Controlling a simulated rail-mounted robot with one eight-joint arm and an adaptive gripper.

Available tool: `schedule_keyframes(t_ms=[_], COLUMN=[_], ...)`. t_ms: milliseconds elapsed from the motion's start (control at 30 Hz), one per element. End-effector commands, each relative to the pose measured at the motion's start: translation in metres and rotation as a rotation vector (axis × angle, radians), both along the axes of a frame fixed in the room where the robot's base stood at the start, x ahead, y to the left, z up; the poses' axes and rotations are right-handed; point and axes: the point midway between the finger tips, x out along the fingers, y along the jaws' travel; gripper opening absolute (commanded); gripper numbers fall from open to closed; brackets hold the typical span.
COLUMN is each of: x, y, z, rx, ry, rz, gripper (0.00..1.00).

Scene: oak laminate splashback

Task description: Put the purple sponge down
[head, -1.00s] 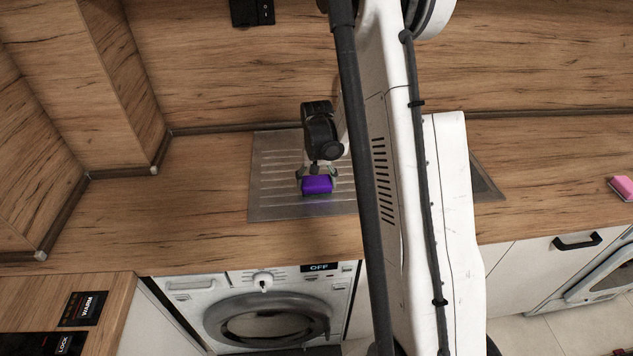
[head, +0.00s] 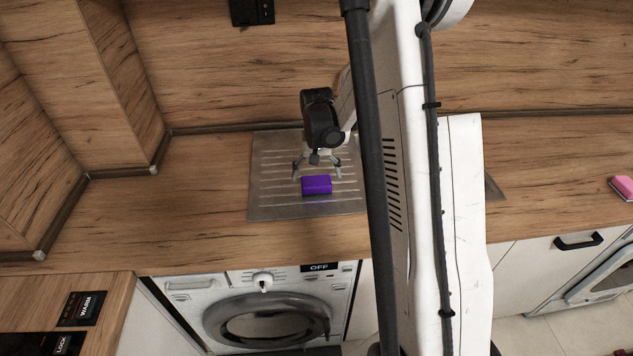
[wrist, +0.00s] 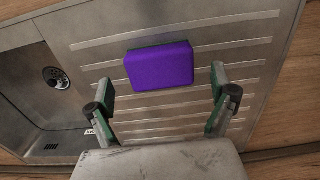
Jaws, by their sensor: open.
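The purple sponge (head: 317,185) lies on the ribbed metal drainboard (head: 275,208) of the sink. In the wrist view the sponge (wrist: 159,66) lies just beyond the fingertips, across the drainboard's ridges, with a dark green edge along its side. My gripper (head: 317,173) is open and empty, above and behind the sponge in the head view. In the wrist view my gripper's fingers (wrist: 162,84) are spread wider than the sponge, apart from it on both sides.
The sink basin (wrist: 40,85) with its drain is left of the drainboard in the wrist view. A pink sponge (head: 622,187) lies far right on the wooden counter (head: 200,200). A washing machine (head: 265,305) stands below the counter's front edge. Clear counter lies left of the drainboard.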

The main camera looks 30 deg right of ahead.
Motion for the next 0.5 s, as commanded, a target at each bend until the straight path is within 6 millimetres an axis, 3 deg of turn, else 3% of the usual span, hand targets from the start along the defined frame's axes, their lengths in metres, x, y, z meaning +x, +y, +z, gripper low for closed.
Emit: schedule_keyframes(t_ms=[300,500], x=[0.0,0.0], y=[0.0,0.0], z=[0.055,0.079], rx=[0.0,0.0], ry=[0.0,0.0], rz=[0.0,0.0], gripper=[0.91,0.91])
